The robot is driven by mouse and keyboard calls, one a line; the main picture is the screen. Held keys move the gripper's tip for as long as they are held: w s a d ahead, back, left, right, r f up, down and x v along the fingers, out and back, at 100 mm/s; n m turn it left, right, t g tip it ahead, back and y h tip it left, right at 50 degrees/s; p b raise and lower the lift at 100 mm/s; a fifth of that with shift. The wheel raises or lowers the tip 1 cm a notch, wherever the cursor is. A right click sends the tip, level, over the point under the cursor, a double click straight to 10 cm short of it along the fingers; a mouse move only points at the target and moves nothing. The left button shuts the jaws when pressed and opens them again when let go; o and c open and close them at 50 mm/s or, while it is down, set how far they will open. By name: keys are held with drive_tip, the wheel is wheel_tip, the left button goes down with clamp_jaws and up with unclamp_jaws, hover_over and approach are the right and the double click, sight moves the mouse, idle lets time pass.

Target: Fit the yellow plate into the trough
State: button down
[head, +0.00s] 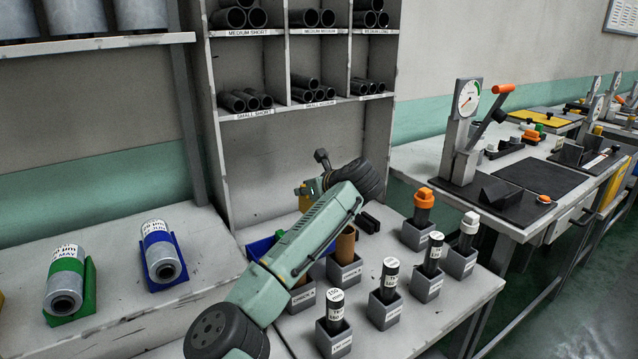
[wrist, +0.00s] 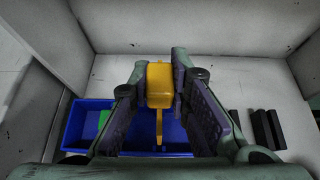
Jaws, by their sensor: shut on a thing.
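My gripper (wrist: 160,68) is shut on a yellow piece, the yellow plate (wrist: 158,88), which stands between the two fingers in the wrist view. It has a wide block-like part and a narrow strip running down from it. Blue open bins lie below and beyond the gripper; the left one (wrist: 78,128) shows clear, and another is partly hidden by the fingers. I cannot tell for sure which thing is the trough. In the head view my gripper (head: 314,187) is above the back of the bench, mostly behind my arm, with a bit of yellow (head: 305,200) showing.
A green piece (wrist: 104,118) is in the left blue bin. Black bars (wrist: 264,130) lie to the right. In the head view, several grey holders, such as one with an orange-capped tube (head: 418,235), stand right of my arm. A tube shelf (head: 205,110) rises behind.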

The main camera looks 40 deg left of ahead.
sight(306, 206)
drive_tip(key=shift+f, duration=0.1)
drive_tip(key=shift+p, duration=0.3)
drive_tip(key=shift+f+b, duration=0.6)
drive_tip(key=shift+f, duration=1.4)
drive_tip(key=shift+f, duration=0.4)
drive_tip(key=shift+p, duration=0.45)
